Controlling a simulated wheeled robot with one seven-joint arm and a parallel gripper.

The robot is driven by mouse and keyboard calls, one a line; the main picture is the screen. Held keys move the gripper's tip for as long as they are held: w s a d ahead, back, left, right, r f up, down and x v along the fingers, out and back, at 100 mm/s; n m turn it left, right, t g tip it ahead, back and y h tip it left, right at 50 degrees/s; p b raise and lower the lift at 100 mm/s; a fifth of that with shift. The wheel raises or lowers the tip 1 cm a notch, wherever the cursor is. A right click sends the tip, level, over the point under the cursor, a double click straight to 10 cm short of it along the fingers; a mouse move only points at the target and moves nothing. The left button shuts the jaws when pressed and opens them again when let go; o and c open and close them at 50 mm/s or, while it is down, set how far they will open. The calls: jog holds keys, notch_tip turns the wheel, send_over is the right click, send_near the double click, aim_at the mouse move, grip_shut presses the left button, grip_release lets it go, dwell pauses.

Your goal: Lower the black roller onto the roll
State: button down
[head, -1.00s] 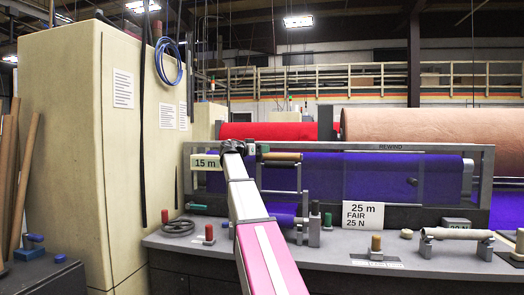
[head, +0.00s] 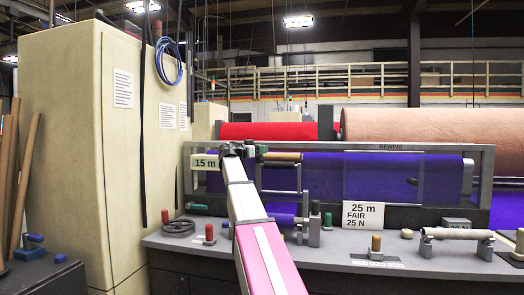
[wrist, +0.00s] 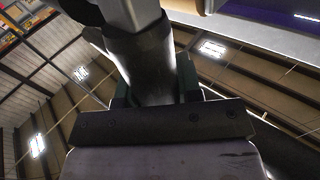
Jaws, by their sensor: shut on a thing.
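In the head view my gripper (head: 250,150) is at the upper left of the rewind frame, beside the left end of a tan bar (head: 283,157) on a thin grey linkage. In the wrist view my gripper (wrist: 153,88) is shut around a dark grey cylinder (wrist: 143,68), which has a paler grey part above it. I cannot tell whether this cylinder is the black roller or its handle. A wide purple roll (head: 385,178) lies behind the frame's top rail. A smaller purple roll (head: 282,209) sits low, below the tan bar. Contact between roller and roll is not visible.
The grey bench (head: 335,246) holds a "25 m FAIR 25 N" sign (head: 363,215), a handwheel (head: 178,226), several small knobs and a pale tube on a stand (head: 456,234). A "15 m" sign (head: 205,162) is left of my gripper. A tall cream cabinet (head: 75,150) stands left.

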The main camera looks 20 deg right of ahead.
jog(key=s+a+f+m+g+h, duration=0.3)
jog(key=s+a+f+m+g, duration=0.2)
jog(key=m, duration=0.5)
jog(key=s+a+f+m+g+h, duration=0.3)
jog(key=s+a+f+m+g, duration=0.2)
jog(key=s+f+m+g, duration=0.3)
jog(key=shift+s+a+f+m+g, duration=0.3)
jog(key=shift+s+f+m, duration=0.65)
jog(key=shift+s+m, duration=0.3)
jog(key=c, duration=0.8)
grip_release()
jog(key=shift+r, duration=0.15)
